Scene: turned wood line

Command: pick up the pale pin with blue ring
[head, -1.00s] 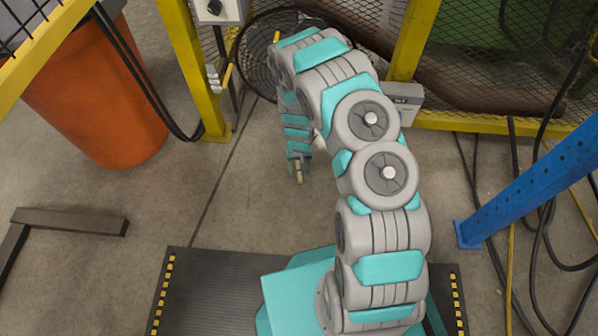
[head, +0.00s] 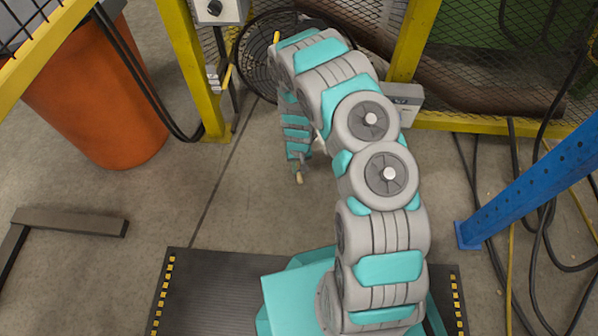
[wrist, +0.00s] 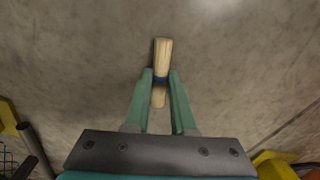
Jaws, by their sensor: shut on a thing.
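The pale wooden pin with the blue ring (wrist: 162,58) is in the wrist view, its long end pointing away from my gripper. My gripper (wrist: 161,78) is shut on it, with one green finger on each side at about the blue ring. A shorter pale part of the pin shows between the fingers. In the head view the pin (head: 299,178) is a small pale bit at the tip of my gripper (head: 300,170), and its ring cannot be made out. I cannot tell how high it is above the concrete floor.
An orange bin (head: 95,90) stands at the left. A yellow-framed mesh fence (head: 480,60) and a black fan (head: 265,60) are at the back. A blue post (head: 530,185) and cables are at the right. A dark metal bar (head: 75,221) lies at the left. Floor left of my gripper is clear.

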